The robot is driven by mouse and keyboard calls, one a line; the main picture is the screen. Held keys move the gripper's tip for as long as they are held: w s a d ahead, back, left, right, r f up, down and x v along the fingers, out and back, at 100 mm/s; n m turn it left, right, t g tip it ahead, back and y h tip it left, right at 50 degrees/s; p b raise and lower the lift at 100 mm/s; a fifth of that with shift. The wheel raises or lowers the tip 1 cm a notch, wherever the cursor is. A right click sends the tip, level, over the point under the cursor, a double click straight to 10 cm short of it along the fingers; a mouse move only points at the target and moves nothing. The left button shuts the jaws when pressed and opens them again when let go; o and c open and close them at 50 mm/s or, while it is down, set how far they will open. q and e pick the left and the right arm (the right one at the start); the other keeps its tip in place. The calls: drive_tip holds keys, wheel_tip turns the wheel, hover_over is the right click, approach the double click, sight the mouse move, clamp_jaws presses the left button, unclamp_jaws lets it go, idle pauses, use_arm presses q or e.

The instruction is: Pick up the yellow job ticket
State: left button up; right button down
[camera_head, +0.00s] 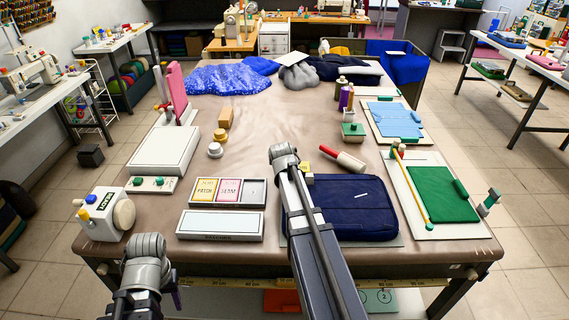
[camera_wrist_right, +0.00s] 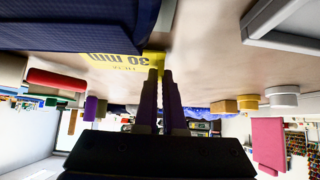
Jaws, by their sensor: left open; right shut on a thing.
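The yellow job ticket (camera_wrist_right: 118,61), with "30 mm" printed on it, shows upside down in the right wrist view. In the head view only a small yellow piece (camera_head: 304,168) shows beside my right arm. My right gripper (camera_wrist_right: 163,74) is shut on the ticket's edge. I cannot tell whether the ticket still touches the table. In the head view my right arm hides this gripper. My left gripper (camera_head: 173,297) is open, low at the front left, partly hidden by its own wrist and off the table's front edge.
A tray (camera_head: 222,208) holds a yellow "PATCH" card, a pink "SEAM" card and a grey slot. A red-handled roller (camera_head: 345,160) lies right of the ticket.

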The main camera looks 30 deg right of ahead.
wheel_tip(320, 180, up, 9)
drive_tip(key=p, duration=0.9)
drive_tip(key=shift+r, duration=0.2)
